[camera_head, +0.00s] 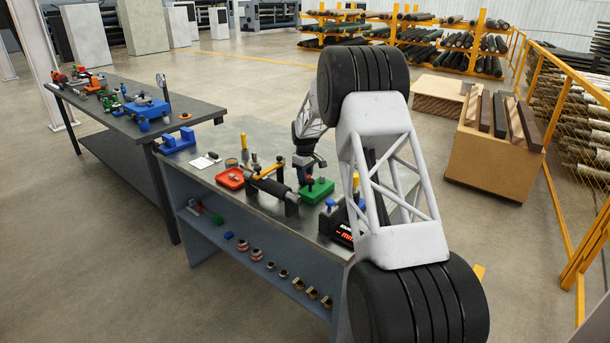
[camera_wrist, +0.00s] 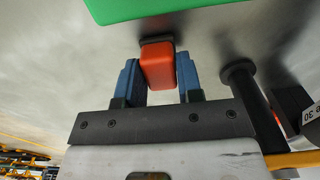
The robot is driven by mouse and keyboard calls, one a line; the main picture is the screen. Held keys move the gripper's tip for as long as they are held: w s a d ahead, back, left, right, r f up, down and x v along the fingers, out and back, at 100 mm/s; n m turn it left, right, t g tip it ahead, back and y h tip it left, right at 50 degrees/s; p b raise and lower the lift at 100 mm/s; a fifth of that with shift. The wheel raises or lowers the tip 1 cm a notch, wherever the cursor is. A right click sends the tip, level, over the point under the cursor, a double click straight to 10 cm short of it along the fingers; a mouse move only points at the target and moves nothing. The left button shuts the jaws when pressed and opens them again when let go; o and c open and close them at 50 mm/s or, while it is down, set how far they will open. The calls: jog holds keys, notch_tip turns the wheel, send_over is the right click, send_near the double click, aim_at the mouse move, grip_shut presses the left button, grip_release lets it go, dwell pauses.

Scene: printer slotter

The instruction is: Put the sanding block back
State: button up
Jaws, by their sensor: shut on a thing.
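My gripper shows in the wrist view (camera_wrist: 160,82), its two blue fingers shut on the sides of a red block, which I take for the sanding block (camera_wrist: 158,66). A dark pad shows at the block's far end. A green block (camera_wrist: 150,8) lies just beyond that end; I cannot tell whether they touch. In the head view my gripper (camera_head: 307,178) is low over the grey workbench (camera_head: 215,155), beside the green block (camera_head: 317,191). The held block is mostly hidden there.
A dark roller (camera_head: 272,189) with yellow parts lies left of my gripper; its dark post (camera_wrist: 243,85) is close by in the wrist view. A red tray (camera_head: 230,179) sits further left. A black box with red lettering (camera_head: 340,232) stands at the bench's right end.

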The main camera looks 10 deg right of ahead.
jog(key=shift+f, duration=0.15)
jog(key=o, duration=1)
jog(key=shift+c, duration=0.2)
jog(key=shift+r, duration=0.2)
notch_tip(320, 180, up, 12)
jog(key=shift+s, duration=0.1)
dwell(0.6)
